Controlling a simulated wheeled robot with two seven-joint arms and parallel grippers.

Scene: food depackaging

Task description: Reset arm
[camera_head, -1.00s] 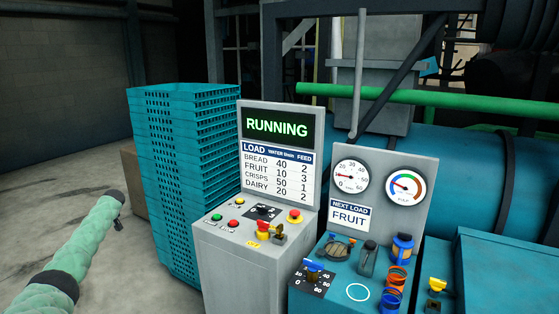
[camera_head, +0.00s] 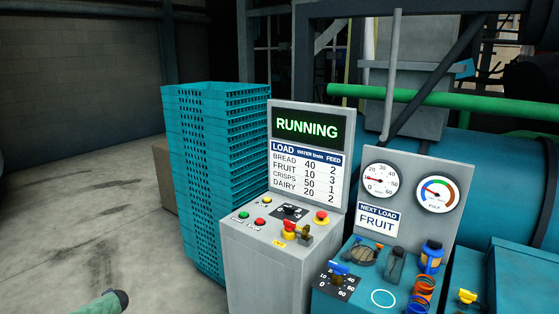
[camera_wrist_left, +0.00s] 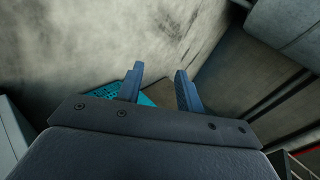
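My left arm, in a green sleeve, shows only at the bottom left of the head view, and its gripper is out of that view. In the left wrist view my left gripper (camera_wrist_left: 160,88) has its two dark fingers apart with nothing between them. It is away from the control panels. My right gripper is in no view. The grey control console (camera_head: 265,255) has a screen (camera_head: 306,127) that reads RUNNING above a load table. A second panel (camera_head: 410,200) has two gauges and a NEXT LOAD FRUIT sign.
A tall stack of teal crates (camera_head: 225,170) stands left of the console, with a brown box (camera_head: 163,172) behind it. A teal bench with a blue-handled dial (camera_head: 338,280), jars and coloured rings is at right. A green pipe (camera_head: 450,100) crosses behind. Open concrete floor (camera_head: 90,220) lies left.

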